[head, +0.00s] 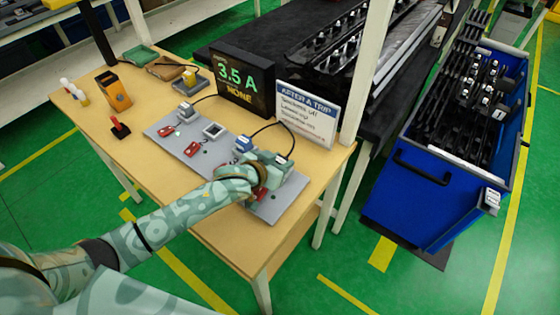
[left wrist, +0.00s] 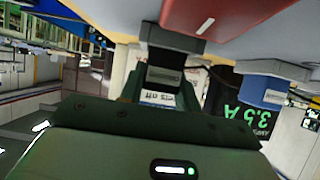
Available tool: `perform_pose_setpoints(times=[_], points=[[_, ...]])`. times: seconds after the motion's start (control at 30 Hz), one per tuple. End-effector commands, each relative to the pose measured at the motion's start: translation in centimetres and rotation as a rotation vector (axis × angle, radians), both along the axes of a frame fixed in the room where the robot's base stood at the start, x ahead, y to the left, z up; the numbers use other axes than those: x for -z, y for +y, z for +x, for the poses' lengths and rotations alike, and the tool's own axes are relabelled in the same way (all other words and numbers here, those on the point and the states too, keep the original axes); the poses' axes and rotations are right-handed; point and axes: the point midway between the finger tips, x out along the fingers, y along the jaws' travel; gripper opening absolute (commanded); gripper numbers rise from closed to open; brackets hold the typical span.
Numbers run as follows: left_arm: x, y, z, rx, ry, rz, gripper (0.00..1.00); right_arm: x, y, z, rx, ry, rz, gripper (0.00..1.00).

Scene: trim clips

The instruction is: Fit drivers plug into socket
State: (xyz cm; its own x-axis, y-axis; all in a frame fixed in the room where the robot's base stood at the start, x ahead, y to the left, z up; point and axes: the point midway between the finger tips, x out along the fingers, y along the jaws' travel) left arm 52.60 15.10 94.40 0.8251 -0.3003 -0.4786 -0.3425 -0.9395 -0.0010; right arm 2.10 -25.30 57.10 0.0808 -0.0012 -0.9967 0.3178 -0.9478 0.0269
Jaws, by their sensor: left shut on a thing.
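The grey socket plate (head: 170,128) lies along the front of the wooden table. A grey plug (head: 186,112) stands at its left end, and a square grey socket (head: 213,130) is to the right of it. A blue plug (head: 243,144) stands further right and also shows in the left wrist view (left wrist: 262,92). My left gripper (head: 270,178) is at the plate's right part, shut on a dark plug with a grey label (left wrist: 165,76). The gripper hides most of this plug in the head view, so I cannot tell whether it is seated. My right gripper is not in view.
Red switches (head: 192,149) sit on the plate. A display (head: 243,80) reading "3.5 A NONE" and an "AFTER A TRIP" sign (head: 308,112) stand behind, with black cables nearby. An orange box (head: 114,91) and red-handled stamp (head: 120,127) are left. A blue bin (head: 425,205) stands right.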

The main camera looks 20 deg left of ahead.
Motion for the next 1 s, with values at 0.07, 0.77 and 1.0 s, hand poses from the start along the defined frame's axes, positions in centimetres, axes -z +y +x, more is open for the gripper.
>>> perform_pose_setpoints(times=[0.07, 0.77, 1.0], points=[[0.3, 0.0, 0.0, 0.0, 0.0, -0.001, 0.09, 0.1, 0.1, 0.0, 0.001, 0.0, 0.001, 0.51], [-2.6, 1.4, -4.0, 0.0, 0.002, 0.0, 0.54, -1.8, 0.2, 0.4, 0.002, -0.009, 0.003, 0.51], [-5.0, 3.0, -8.3, 0.0, 0.002, 0.0, 0.54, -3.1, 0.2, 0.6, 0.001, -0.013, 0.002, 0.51]])
